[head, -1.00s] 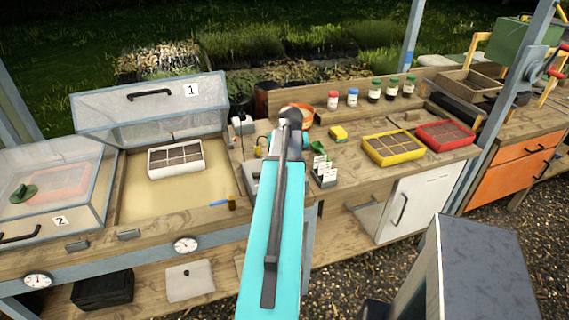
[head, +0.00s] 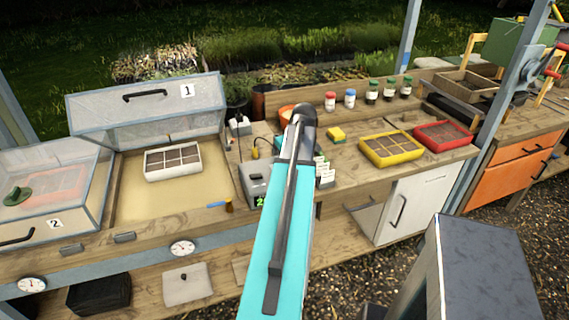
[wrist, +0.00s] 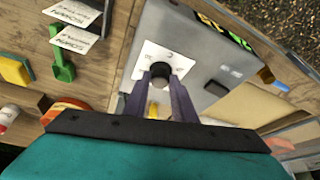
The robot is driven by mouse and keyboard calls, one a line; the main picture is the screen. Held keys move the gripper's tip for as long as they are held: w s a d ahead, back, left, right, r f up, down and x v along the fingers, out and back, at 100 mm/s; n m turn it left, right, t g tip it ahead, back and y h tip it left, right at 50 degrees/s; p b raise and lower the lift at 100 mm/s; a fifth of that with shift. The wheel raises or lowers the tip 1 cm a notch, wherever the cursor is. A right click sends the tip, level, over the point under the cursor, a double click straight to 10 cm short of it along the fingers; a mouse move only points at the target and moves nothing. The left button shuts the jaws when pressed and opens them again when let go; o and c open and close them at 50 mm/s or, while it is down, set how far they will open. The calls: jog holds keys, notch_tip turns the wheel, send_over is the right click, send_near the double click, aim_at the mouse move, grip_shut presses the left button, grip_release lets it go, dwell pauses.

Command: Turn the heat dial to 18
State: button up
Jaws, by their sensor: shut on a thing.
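The grey control box (head: 254,178) stands on the bench just left of my arm, with green digits on its front display (head: 260,201), partly cut off by my arm. In the wrist view the box (wrist: 195,55) fills the middle. Its black heat dial (wrist: 160,70) sits on a white plate with markings too small to read. My gripper (wrist: 158,85) is shut on the dial, one finger on each side. The display (wrist: 224,36) is slanted at the top, and its number is unreadable. My arm hides the dial and fingers in the head view.
A cold frame with raised lid 1 (head: 150,105) and a white seed tray (head: 173,162) lie left of the box. Plant labels (head: 324,174) stand close right of my arm. A yellow tray (head: 391,150) and red tray (head: 443,135) lie farther right.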

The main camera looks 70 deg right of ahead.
jog(key=shift+d, duration=0.15)
jog(key=o, duration=1)
jog(key=shift+o, duration=0.2)
jog(key=shift+r, duration=0.15)
jog(key=b+v, duration=0.3)
jog(key=v, duration=1)
jog(key=shift+s+a+r, duration=0.2)
jog(key=shift+r, duration=0.1)
